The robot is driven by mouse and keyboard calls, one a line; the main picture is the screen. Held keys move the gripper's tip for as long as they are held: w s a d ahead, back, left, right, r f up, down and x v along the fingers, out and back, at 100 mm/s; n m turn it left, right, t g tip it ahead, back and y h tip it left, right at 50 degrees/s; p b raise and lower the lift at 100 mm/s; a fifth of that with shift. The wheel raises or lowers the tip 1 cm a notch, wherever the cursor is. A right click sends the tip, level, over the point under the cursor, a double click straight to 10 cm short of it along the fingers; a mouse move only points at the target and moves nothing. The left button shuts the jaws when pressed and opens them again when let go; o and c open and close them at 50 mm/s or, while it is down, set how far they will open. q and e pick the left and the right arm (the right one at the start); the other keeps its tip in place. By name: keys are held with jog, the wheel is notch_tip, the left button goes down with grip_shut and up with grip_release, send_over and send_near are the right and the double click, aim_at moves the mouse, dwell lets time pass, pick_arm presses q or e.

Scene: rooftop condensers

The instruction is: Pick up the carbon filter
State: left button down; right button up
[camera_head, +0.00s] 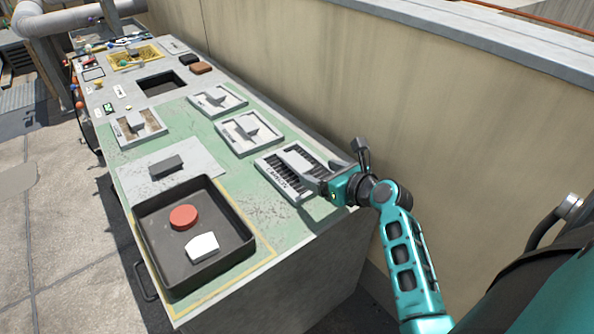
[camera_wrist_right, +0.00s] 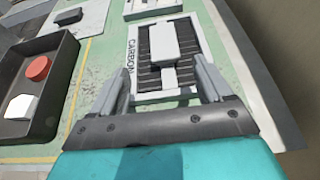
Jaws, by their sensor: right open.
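The carbon filter (camera_head: 283,176) is a white frame with dark pleats and the word CARBON along one side. It lies flat on the green worktop, near the right end by the wall. It also shows in the wrist view (camera_wrist_right: 190,42), with a grey block-shaped handle (camera_wrist_right: 163,42) standing up in its middle. My right gripper (camera_head: 337,172) is at the filter's right edge in the head view. In the wrist view its two fingers (camera_wrist_right: 163,70) are apart and empty, with the handle lying ahead between them. My left gripper is not in view.
A black tray (camera_head: 160,262) holds a red disc (camera_head: 184,217) and a white block (camera_head: 202,247). A light plate with a grey block (camera_head: 166,167) lies beside it. The beige wall (camera_head: 400,110) runs close behind.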

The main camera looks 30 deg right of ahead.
aim_at(298, 162)
jog(key=b+x, duration=0.1)
jog(key=x, duration=0.3)
jog(key=shift+w+f, duration=0.2)
jog(key=shift+w, duration=0.1)
jog(key=x, duration=0.1)
jog(key=b+x, duration=0.1)
jog(key=x, duration=0.2)
jog(key=shift+w+d+b, duration=0.2)
jog(key=shift+d+b, duration=0.1)
jog(key=shift+b, duration=0.05)
jog(key=shift+w, duration=0.5)
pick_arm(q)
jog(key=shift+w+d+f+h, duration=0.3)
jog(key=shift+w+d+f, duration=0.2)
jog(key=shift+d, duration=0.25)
pick_arm(e)
jog(key=c, duration=1.2)
